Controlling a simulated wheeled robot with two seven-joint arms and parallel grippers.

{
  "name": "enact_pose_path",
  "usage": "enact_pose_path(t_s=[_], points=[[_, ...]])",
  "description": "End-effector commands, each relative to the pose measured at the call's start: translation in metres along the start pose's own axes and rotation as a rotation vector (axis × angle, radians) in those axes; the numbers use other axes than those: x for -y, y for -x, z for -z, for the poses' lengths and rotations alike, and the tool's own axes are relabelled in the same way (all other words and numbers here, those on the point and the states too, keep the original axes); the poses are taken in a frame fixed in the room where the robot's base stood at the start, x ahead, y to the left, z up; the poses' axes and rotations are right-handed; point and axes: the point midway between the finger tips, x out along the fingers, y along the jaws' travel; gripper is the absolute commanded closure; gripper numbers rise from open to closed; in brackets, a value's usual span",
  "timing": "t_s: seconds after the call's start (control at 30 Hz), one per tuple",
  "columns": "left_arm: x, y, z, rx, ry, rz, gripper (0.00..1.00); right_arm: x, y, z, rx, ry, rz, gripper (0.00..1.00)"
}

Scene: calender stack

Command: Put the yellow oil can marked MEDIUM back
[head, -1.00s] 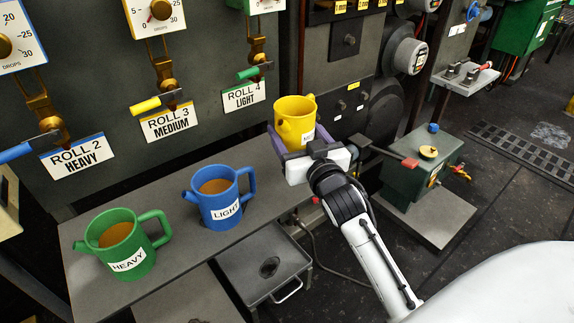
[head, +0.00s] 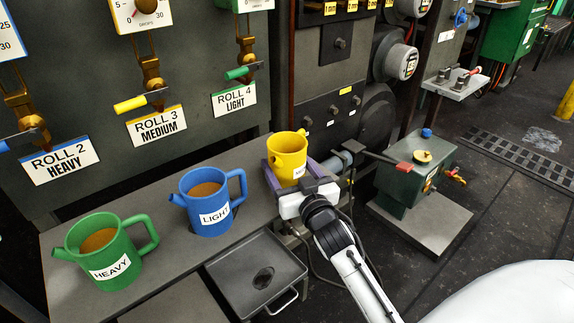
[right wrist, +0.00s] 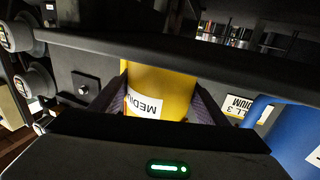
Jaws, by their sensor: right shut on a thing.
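The yellow oil can (head: 287,155) with its white MEDIUM label is upright at the right end of the grey shelf (head: 160,238). My right gripper (head: 290,180) is shut around its body; the wrist view also shows the yellow can (right wrist: 165,90) between the two dark fingers (right wrist: 160,105), its label upside down there. The can's base is hidden by the gripper, so I cannot tell whether it touches the shelf. The blue LIGHT can (head: 210,200) and green HEAVY can (head: 105,250) stand to its left on the shelf. My left gripper is not in view.
A drip tray (head: 235,255) with a handle is below the shelf's front edge. Valves with ROLL 2, ROLL 3 and ROLL 4 signs (head: 235,98) are on the panel behind. A green pump box (head: 410,180) stands on the right. Bare shelf lies between the blue and yellow cans.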

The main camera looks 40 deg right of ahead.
Motion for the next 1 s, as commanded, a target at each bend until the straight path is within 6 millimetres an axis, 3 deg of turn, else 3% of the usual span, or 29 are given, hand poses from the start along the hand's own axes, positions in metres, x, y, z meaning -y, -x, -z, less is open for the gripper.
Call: enact_pose_path(t_s=[0.03,0.07,0.17,0.53,0.7,1.0], points=[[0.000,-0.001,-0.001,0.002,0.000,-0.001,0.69,0.000,0.000,0.000,-0.005,0.000,0.001,0.73],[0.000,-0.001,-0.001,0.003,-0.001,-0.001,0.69,0.000,0.000,-0.003,0.001,-0.001,0.000,0.30],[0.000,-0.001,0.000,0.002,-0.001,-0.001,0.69,0.000,0.000,-0.002,0.001,0.000,0.000,0.13],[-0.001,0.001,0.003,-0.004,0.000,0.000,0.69,0.000,0.002,0.001,0.002,-0.001,0.000,0.13],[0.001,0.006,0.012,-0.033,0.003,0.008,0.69,0.000,0.029,0.002,0.004,-0.003,-0.001,0.13],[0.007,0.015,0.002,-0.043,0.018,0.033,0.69,0.000,0.070,0.001,0.002,-0.002,-0.002,0.13]])
